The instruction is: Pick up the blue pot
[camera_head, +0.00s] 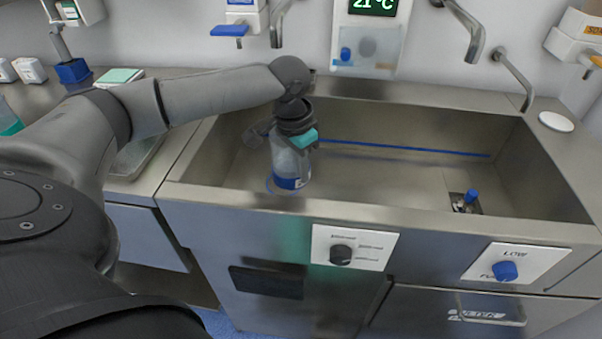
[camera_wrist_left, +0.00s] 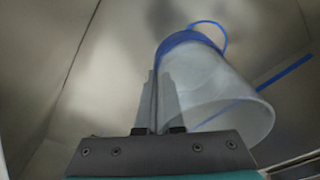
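The pot (camera_head: 290,165) is a clear, see-through vessel with a blue band near its base. It is in the left part of the steel sink, below my left gripper (camera_head: 296,135). In the left wrist view the pot (camera_wrist_left: 225,98) is tilted in the picture, its open mouth towards the camera and its blue end away. The fingers of my left gripper (camera_wrist_left: 160,100) are close together at the pot's side wall, which appears to lie between them. Whether the pot's base touches the sink floor is hard to tell. My right gripper is in neither view.
The steel sink (camera_head: 205,195) has high walls around the pot. A thin blue ring (camera_wrist_left: 222,38) shows by the pot's base, and a blue line runs along the back. A blue drain plug (camera_head: 471,196) stands at the right. Taps (camera_head: 472,35) and a dispenser (camera_head: 238,20) hang above.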

